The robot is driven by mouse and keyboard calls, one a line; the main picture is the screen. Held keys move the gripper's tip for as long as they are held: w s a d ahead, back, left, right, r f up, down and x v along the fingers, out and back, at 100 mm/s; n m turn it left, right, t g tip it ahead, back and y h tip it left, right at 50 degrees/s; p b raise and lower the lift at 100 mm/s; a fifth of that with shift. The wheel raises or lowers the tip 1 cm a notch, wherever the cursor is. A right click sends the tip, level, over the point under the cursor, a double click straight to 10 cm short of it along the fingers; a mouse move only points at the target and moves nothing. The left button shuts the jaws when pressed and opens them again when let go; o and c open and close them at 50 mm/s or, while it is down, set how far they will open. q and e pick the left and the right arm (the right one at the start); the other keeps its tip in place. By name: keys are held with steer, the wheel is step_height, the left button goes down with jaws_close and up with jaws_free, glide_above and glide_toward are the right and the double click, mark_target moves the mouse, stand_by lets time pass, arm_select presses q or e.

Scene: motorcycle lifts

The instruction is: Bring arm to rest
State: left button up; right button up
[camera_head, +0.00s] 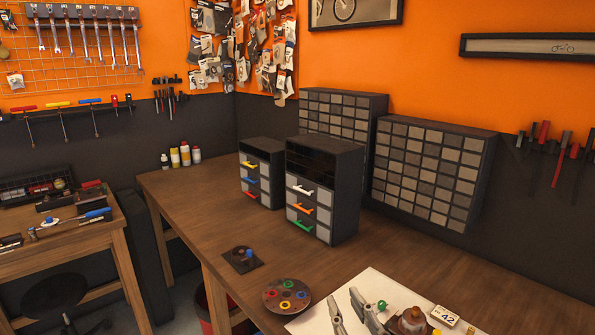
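My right gripper (344,298) shows at the bottom edge, over a pale sheet (310,321) on the wooden workbench. Its two grey fingers stand apart, with only the pale sheet visible between them. The rest of my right arm is cut off by the frame. My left gripper and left arm are not in view.
A round brown tray with coloured rings (272,306) lies left of the gripper. A brown knobbed object (410,323) and a "42" card (444,316) lie to its right. Two drawer cabinets (347,193) (262,150) stand farther back. The bench (420,262) between is clear.

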steer(key=s+d+f+m+g+h, duration=0.35)
steer(key=d+f, duration=0.25)
steer(key=f, duration=0.5)
steer(key=s+d+f+g+h, duration=0.1)
steer(key=s+d+f+g, duration=0.2)
steer(key=s+f+g, duration=0.6)
steer(key=s+d+f+g+h, duration=0.1)
steer(key=s+d+f+g, duration=0.15)
steer(key=s+f, duration=0.7)
steer(key=s+f+g+b, duration=0.1)
steer(key=s+f+b, duration=0.1)
steer(key=f, duration=1.2)
steer(key=s+f+b, duration=0.2)
steer(key=s+f, duration=0.1)
steer(key=f, duration=1)
steer(key=s+d+f+g+b, duration=0.1)
steer(key=s+d+f+b, duration=0.2)
steer(key=s+f, duration=1.3)
step_height(320, 180, down, 4)
steer(key=shift+s+r+b, duration=0.1)
steer(key=shift+s+b, duration=0.2)
